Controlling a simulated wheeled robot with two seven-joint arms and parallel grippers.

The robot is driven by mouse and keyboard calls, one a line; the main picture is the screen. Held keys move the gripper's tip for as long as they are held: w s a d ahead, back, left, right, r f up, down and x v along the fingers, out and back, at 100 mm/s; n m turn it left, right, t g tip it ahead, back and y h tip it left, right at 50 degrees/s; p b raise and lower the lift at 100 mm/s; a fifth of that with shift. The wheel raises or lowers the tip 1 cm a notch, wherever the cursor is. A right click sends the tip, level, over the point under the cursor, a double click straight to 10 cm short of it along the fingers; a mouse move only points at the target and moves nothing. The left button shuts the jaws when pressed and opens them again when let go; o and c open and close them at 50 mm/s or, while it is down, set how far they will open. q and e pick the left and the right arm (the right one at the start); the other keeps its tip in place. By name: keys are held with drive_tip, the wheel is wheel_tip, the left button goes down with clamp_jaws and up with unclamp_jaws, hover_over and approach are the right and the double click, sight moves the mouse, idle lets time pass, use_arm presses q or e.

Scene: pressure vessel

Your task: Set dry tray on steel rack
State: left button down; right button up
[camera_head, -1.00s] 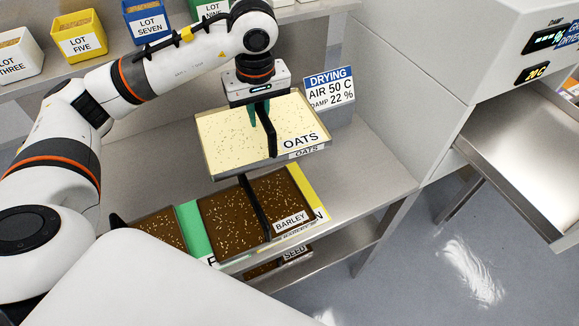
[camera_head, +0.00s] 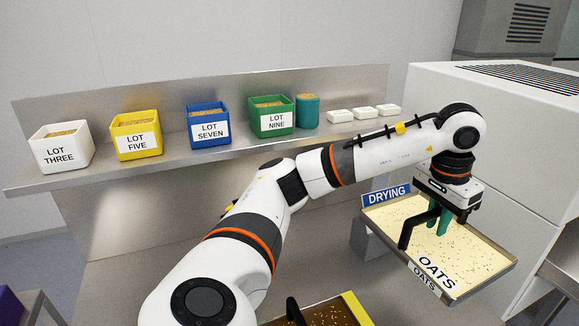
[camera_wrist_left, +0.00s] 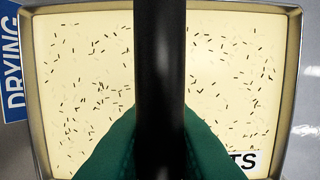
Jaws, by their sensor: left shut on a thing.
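The cream tray labelled OATS (camera_head: 462,246), with dark grains scattered in it, hangs at the right of the head view. My left gripper (camera_head: 432,222) is shut on the tray's black handle, which crosses over its middle. In the left wrist view the tray (camera_wrist_left: 80,70) fills the picture, with the black handle (camera_wrist_left: 160,60) between the green fingertips. The tray looks roughly level. The steel rack it is meant for cannot be told for certain. My right gripper is not in view.
A shelf (camera_head: 95,170) holds bins labelled LOT THREE (camera_head: 62,148), LOT FIVE (camera_head: 136,135), LOT SEVEN (camera_head: 208,126) and LOT NINE (camera_head: 271,118), a teal tub (camera_head: 307,110) and small white blocks (camera_head: 363,113). A DRYING sign (camera_head: 386,195) stands behind the tray. A white cabinet (camera_head: 500,130) is at right. A brown-filled tray (camera_head: 325,316) lies below.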

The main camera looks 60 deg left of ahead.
use_arm(q)
drive_tip(key=shift+w+a, duration=0.1)
drive_tip(key=shift+a+m, duration=0.2)
drive_tip(key=shift+m, duration=0.1)
drive_tip(key=shift+f+p, duration=1.3)
drive_tip(key=shift+f, duration=7.6)
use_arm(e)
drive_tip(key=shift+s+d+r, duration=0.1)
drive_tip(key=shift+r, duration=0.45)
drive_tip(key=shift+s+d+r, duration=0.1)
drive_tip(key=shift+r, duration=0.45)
use_arm(q)
drive_tip(key=shift+f, duration=0.2)
drive_tip(key=c, duration=1.4)
unclamp_jaws()
drive_tip(key=shift+d, duration=0.1)
drive_tip(key=shift+o, duration=0.2)
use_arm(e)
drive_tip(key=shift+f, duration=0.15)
